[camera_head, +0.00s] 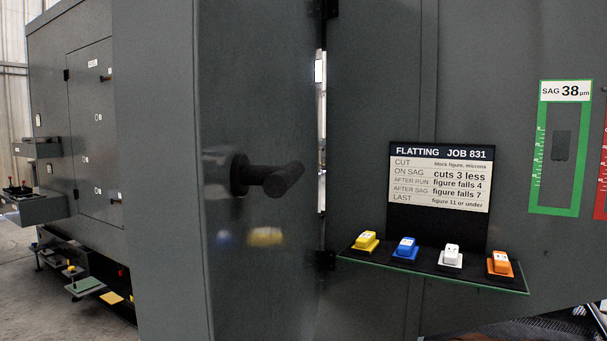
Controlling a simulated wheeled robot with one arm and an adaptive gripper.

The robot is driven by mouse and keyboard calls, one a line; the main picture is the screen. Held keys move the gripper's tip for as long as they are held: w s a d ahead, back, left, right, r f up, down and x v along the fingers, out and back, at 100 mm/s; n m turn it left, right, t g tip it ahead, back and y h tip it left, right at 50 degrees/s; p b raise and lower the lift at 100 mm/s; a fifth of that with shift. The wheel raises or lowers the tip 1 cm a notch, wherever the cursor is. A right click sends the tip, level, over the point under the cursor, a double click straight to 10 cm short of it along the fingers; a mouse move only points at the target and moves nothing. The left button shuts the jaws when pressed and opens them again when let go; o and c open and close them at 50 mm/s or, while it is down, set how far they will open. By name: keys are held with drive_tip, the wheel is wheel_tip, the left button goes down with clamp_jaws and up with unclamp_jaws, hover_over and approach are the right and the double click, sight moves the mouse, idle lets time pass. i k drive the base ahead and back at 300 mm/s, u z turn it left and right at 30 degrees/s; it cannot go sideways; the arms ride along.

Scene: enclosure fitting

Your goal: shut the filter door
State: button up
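A large grey door (255,110) stands open close in front of me in the head view, swung out from the enclosure. Its black lever handle (268,176) sticks out towards the right. My gripper is not in view.
A green-edged shelf (400,262) juts out at right, holding yellow, blue, white and orange blocks below a job sign (440,178). A green "SAG 38 µm" gauge (565,148) is on the right panel. Small trays and shelves (42,208) project at far left; floor shows lower left.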

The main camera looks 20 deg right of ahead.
sight(205, 91)
drive_tip(key=z, duration=1.1)
drive_tip(key=k, duration=1.4)
drive_tip(key=u, duration=0.75)
drive_tip(key=i, duration=0.5)
drive_tip(key=u, duration=0.05)
